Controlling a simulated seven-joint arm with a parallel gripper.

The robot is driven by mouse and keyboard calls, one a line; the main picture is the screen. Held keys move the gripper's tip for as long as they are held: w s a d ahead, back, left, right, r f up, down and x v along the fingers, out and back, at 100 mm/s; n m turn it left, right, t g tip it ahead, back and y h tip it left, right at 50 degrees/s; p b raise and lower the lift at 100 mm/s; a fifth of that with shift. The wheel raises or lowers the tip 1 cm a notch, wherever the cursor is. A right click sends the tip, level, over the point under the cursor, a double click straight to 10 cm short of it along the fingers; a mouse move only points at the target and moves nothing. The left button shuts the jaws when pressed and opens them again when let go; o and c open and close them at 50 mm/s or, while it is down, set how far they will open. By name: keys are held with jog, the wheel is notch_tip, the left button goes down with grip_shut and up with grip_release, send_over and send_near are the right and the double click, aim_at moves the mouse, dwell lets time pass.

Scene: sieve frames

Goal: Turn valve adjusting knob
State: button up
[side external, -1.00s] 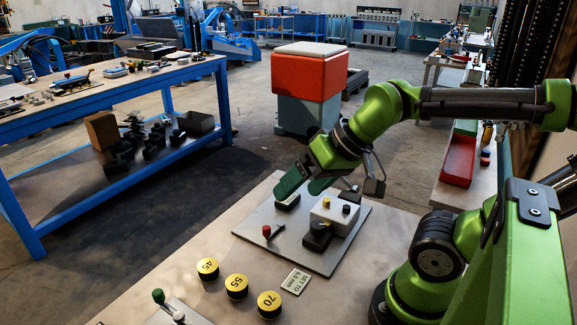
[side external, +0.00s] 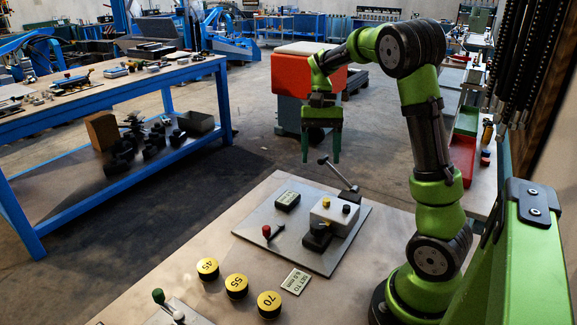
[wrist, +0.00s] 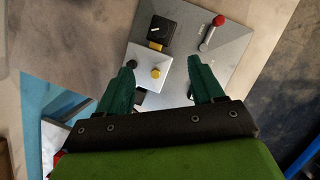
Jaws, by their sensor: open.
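The grey plate (side external: 262,245) lies on the near table with a white box (side external: 333,212) on it. I cannot tell for sure that this is the valve adjusting knob. My gripper (side external: 321,155) points down, open and empty, above and behind the plate. In the wrist view my fingers (wrist: 162,64) straddle the view of the white box, without visible contact.
Several yellow-topped discs (side external: 236,286) and a card reading "SET TO 6.0 mm" (side external: 297,281) lie in front. A green-tipped lever (side external: 159,297) stands front left.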

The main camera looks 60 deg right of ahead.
aim_at(319, 223)
jog(key=x, duration=1.7)
jog(key=shift+a+r, duration=0.15)
jog(key=shift+a, duration=0.05)
jog(key=c, duration=1.1)
jog(key=shift+o, duration=0.2)
jog(key=shift+s+m, duration=0.1)
jog(key=shift+m, duration=0.3)
jog(key=m+t, duration=0.1)
jog(key=m, duration=0.1)
jog(key=m+t, duration=0.1)
jog(key=m, duration=0.1)
jog(key=shift+s+m+y, duration=0.1)
jog(key=shift+m+y, duration=0.3)
jog(key=m+t, duration=0.1)
jog(key=m, duration=0.2)
jog(key=m+t, duration=0.1)
jog(key=m, duration=0.2)
jog(key=shift+s+h, duration=0.15)
jog(key=shift+h, duration=0.15)
jog(key=shift+t, duration=0.3)
